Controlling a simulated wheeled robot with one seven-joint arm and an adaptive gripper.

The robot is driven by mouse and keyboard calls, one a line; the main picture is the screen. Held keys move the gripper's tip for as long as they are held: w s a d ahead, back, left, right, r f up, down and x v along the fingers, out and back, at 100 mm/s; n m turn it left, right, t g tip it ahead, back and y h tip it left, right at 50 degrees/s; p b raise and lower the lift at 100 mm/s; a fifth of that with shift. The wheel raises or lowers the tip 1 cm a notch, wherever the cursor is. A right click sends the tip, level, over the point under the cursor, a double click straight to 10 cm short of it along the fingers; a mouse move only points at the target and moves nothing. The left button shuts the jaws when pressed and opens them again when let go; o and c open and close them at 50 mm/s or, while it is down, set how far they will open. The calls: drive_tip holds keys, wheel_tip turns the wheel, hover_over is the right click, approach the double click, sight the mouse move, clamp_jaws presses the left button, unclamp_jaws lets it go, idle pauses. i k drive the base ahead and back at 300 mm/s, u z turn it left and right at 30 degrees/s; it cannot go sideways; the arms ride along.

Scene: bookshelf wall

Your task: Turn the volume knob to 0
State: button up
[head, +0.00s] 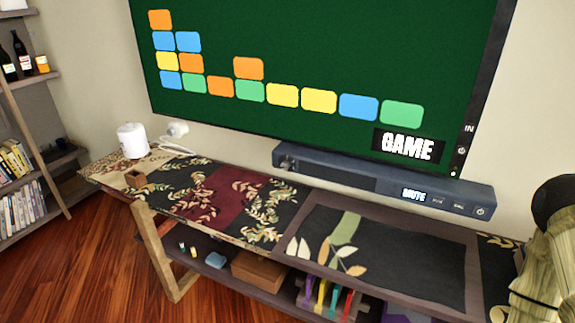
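A dark soundbar (350,186) lies along the back of the console table, under the wall screen. A small round knob (286,163) sits at the left end of its front. It is too small for me to read its pointer or any scale. A lit display (413,195) near the right end of the soundbar reads "MUTE". Several small buttons (459,206) are to the right of the display. My gripper is not in view.
The screen (320,60) shows coloured blocks and "GAME". The console table (296,250) has a patterned cloth and a clear top before the soundbar. A pale green, black-topped object (548,250) stands right.

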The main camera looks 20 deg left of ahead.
sight(285, 164)
drive_tip(key=k, duration=0.5)
drive_tip(key=u, duration=0.75)
drive_tip(key=i, duration=0.35)
drive_tip(key=u, duration=0.25)
